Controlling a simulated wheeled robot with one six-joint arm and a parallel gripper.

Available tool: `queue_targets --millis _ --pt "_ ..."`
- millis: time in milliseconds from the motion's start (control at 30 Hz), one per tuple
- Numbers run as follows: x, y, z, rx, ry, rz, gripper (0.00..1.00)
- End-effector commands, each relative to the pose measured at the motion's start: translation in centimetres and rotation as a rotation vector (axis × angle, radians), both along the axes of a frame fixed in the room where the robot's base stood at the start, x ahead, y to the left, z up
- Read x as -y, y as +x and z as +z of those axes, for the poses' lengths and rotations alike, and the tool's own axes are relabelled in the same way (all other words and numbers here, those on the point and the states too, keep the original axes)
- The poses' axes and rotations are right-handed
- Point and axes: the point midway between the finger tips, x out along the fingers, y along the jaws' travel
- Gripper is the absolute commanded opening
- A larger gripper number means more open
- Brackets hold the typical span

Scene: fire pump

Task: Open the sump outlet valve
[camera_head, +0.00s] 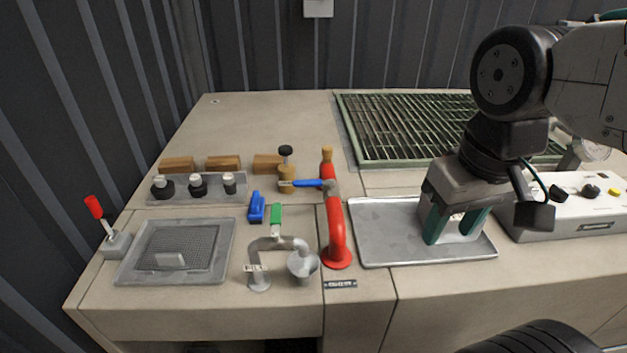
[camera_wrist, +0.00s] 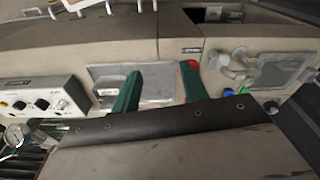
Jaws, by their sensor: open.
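A grey bent pipe (camera_head: 275,245) with a green handle (camera_head: 276,218) and a small tag stands at the front of the bench. Just right of it, a red pipe (camera_head: 336,240) joins a brass valve (camera_head: 287,181) with a blue lever (camera_head: 308,183), which lies crosswise to the right. The labels are too small to read, so I cannot tell which is the sump outlet valve. My gripper (camera_head: 455,226) is open and empty over the metal tray, right of both pipes, touching neither handle. In the wrist view, my green fingers (camera_wrist: 161,92) are apart, with the grey pipe (camera_wrist: 232,66) to their right.
A metal tray (camera_head: 375,238) lies below my gripper. A control box (camera_head: 590,215) stands at the right, and a green grating (camera_head: 410,130) behind. A mesh tray (camera_head: 140,272), red-topped lever (camera_head: 96,209), knob row (camera_head: 240,195) and loose blue piece (camera_head: 257,207) lie left. Wooden blocks (camera_head: 222,162) stand behind.

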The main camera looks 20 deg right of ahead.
Motion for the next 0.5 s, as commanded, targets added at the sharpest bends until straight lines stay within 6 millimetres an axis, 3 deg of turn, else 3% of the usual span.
queue_targets --millis 33,133,333,500 --pt "0.0 0.0 0.0 0.0 0.0 0.002 0.29" --pt "-0.2 0.1 -0.3 -0.018 0.0 0.012 0.01" --pt "-0.9 1.6 -1.3 -0.097 -0.004 0.047 0.0" --pt "-1.6 4.6 -1.6 -0.144 -0.021 0.078 0.0"
